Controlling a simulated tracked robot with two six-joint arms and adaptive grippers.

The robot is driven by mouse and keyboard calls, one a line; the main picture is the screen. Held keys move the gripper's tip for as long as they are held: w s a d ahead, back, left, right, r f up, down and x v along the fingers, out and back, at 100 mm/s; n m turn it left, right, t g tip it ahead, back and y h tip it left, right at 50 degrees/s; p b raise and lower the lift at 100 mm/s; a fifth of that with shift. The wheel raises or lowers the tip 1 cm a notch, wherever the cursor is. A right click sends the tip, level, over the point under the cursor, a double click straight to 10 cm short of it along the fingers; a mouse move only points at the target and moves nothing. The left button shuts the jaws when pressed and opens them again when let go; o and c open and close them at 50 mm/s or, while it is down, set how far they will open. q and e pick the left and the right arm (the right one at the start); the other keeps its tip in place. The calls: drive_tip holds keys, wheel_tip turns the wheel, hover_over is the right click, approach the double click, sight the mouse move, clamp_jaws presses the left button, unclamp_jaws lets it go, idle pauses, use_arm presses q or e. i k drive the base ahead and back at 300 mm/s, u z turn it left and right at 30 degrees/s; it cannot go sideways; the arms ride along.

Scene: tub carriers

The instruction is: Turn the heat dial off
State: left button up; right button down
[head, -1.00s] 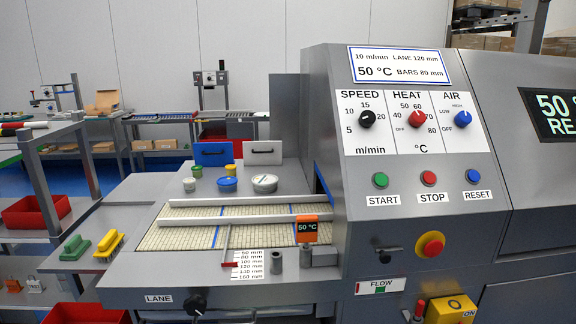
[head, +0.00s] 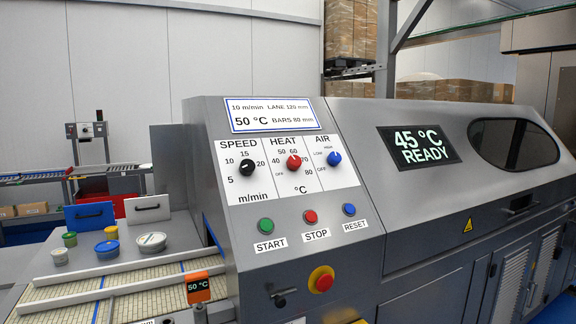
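The heat dial (head: 293,161) is a red knob in the middle of the white panel, under the word HEAT. Marks from 40 to 80 °C and OFF surround it. Its pale pointer mark seems to point roughly upward, but it is too small to read exactly. The OFF mark (head: 268,174) is at its lower left. Neither of my grippers is in view, and nothing covers the dial.
The black speed dial (head: 246,166) and blue air dial (head: 334,158) flank it. Below are the green start (head: 265,225), red stop (head: 310,216) and blue reset (head: 349,209) buttons and a red-yellow button (head: 321,279). The display (head: 419,146) reads 45 °C READY.

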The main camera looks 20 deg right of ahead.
sight(294, 162)
drive_tip(key=z, duration=0.1)
drive_tip(key=k, duration=0.5)
drive_tip(key=z, duration=0.75)
drive_tip(key=i, duration=0.25)
drive_tip(key=z, duration=0.85)
drive_tip(key=i, duration=0.85)
drive_tip(key=u, duration=4.5)
drive_tip(key=k, duration=0.15)
drive_tip(key=z, duration=2.2)
